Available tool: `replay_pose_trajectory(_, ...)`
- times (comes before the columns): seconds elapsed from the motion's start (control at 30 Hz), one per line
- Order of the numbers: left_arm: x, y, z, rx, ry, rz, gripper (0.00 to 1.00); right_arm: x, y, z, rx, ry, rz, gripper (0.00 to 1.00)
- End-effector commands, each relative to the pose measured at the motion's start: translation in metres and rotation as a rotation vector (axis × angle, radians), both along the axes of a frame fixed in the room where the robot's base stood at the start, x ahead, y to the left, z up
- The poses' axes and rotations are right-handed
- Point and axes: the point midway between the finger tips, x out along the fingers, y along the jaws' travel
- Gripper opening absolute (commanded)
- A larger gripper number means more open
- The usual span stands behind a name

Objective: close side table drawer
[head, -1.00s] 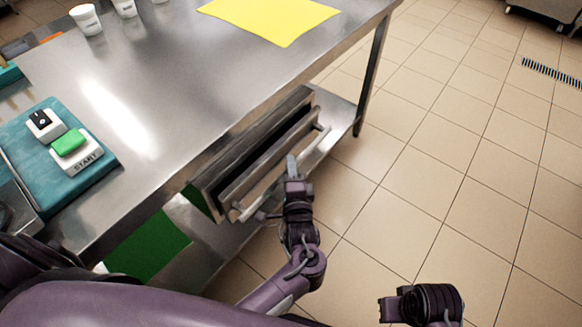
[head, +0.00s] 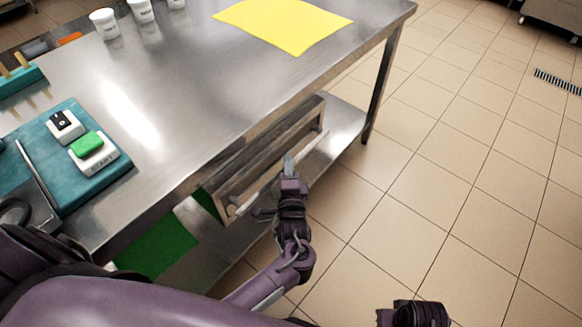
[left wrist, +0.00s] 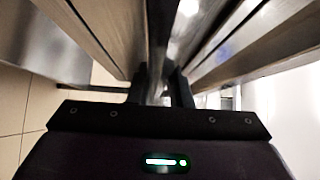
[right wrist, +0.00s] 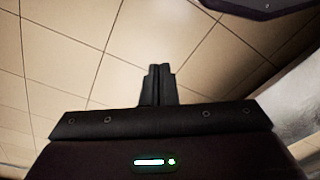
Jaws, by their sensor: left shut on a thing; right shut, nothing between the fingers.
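The side table's metal drawer (head: 262,166) is below the tabletop's right edge. Its front stands out a little past the edge, with a narrow gap showing. The drawer has a long bar handle (head: 309,152). My left gripper (head: 288,166) is at the middle of this handle. In the left wrist view its fingers (left wrist: 160,88) are closed around the handle bar. My right gripper is out over the floor, and only part of it shows at the bottom of the head view. In the right wrist view its fingers (right wrist: 157,85) are together and empty.
The steel tabletop (head: 190,100) carries a yellow sheet (head: 285,22), white cups (head: 104,24) and a teal board (head: 60,185) with a green START button (head: 87,144). A lower shelf (head: 345,120) and a table leg (head: 380,85) are near the drawer. Tiled floor (head: 440,200) to the right is clear.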

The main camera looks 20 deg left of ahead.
Motion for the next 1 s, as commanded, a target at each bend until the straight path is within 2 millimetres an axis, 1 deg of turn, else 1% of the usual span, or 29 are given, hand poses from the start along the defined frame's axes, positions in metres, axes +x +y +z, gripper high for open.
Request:
replay_pose_trajectory(0.03, 0.001, 0.004, 0.001, 0.004, -0.001, 0.008, 0.0, 0.0, 0.0, 0.0, 0.0, 0.0, 0.0, 0.0)
replay_pose_trajectory(0.1, 0.001, 0.004, 0.001, 0.004, -0.002, 0.008, 0.0, 0.0, 0.0, 0.0, 0.0, 0.0, 0.0, 0.0)
replay_pose_trajectory(0.13, 0.001, 0.005, 0.001, 0.004, -0.002, 0.009, 0.19, 0.0, 0.0, 0.0, 0.0, 0.0, 0.0, 0.0)
replay_pose_trajectory(0.3, 0.001, 0.004, 0.001, 0.003, -0.003, 0.008, 0.4, 0.0, 0.0, 0.0, 0.001, 0.0, 0.0, 0.0)
replay_pose_trajectory(0.53, 0.0, 0.002, 0.001, 0.002, -0.002, 0.006, 0.4, 0.0, 0.001, 0.001, 0.001, 0.0, 0.0, 0.0)
replay_pose_trajectory(0.63, -0.004, 0.001, 0.001, 0.002, -0.001, 0.005, 0.4, 0.0, 0.001, 0.002, 0.001, -0.002, 0.0, 0.0)
replay_pose_trajectory(0.73, -0.015, -0.004, 0.001, 0.001, 0.0, 0.006, 0.4, 0.002, 0.001, 0.001, 0.003, -0.011, -0.002, 0.0)
replay_pose_trajectory(0.8, -0.027, -0.01, 0.001, 0.0, 0.001, 0.005, 0.4, 0.0, -0.002, -0.014, 0.0, -0.002, -0.005, 0.0)
replay_pose_trajectory(1.0, -0.056, -0.024, 0.001, 0.001, 0.0, 0.006, 0.4, 0.0, -0.004, -0.028, -0.001, -0.007, -0.012, 0.0)
